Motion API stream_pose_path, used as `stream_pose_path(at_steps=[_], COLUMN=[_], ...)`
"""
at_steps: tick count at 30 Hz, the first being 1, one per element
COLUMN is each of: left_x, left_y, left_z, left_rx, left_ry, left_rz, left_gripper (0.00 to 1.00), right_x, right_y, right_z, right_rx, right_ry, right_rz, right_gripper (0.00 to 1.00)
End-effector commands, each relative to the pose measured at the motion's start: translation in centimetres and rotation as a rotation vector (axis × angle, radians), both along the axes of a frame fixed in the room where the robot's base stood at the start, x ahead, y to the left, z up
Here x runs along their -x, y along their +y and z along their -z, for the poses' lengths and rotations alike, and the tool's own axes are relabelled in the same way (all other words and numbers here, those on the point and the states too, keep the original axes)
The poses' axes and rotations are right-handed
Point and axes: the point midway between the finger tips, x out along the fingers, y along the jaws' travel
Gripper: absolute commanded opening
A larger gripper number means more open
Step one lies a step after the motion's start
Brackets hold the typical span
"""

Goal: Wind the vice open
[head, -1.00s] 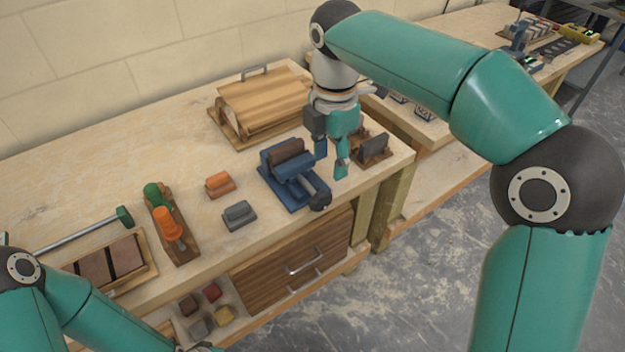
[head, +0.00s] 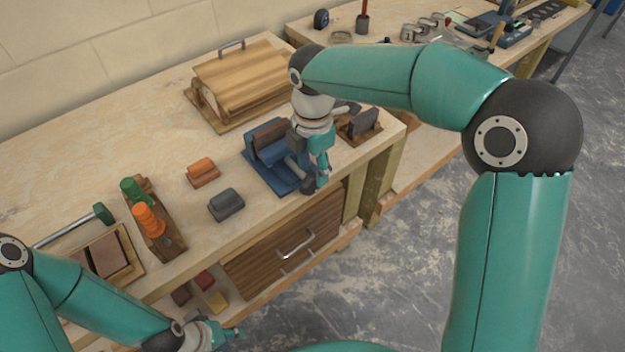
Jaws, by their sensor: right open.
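The blue vice (head: 276,171) stands near the front edge of the bench, with a dark block (head: 270,131) at its jaws. A dark round knob (head: 307,186) is at the vice's front end. My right gripper (head: 315,178) is open and points down at this front end, with its fingers at or beside the knob. I cannot tell whether they touch it. The gripper and its wrist hide part of the vice's right side. My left gripper (head: 226,335) is low in front of the bench, away from the vice; its finger opening is unclear.
A wooden box with a handle (head: 240,78) stands behind the vice. A dark block on a wooden stand (head: 361,124) is close on the right. Orange (head: 202,172) and grey (head: 226,204) blocks lie to the left. A drawer (head: 290,250) is below.

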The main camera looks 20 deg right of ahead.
Motion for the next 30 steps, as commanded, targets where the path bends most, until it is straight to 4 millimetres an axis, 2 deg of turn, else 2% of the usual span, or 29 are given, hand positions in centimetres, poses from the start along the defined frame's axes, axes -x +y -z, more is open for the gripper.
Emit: stream_pose_path(at_steps=[3,9,20,29,30], left_x=[0.0,0.0,0.0,0.0,0.0], left_y=[0.0,0.0,0.0,0.0,0.0], left_z=[0.1,0.1,0.1,0.1,0.1], left_rx=[0.0,0.0,0.0,0.0,0.0], left_ry=[0.0,0.0,0.0,0.0,0.0], left_rz=[0.0,0.0,0.0,0.0,0.0], left_gripper=[0.4,0.4,0.4,0.4,0.4], right_x=[0.1,0.0,0.0,0.0,0.0], right_y=[0.0,0.0,0.1,0.1,0.1], right_z=[2.2,4.2,4.6,4.5,4.5], right_rx=[0.001,0.001,0.0,0.0,0.0], right_ry=[0.003,0.002,0.0,0.0,0.0], right_rz=[0.0,-0.001,-0.001,-0.001,-0.001], right_gripper=[0.49,0.49,0.49,0.01,0.0])
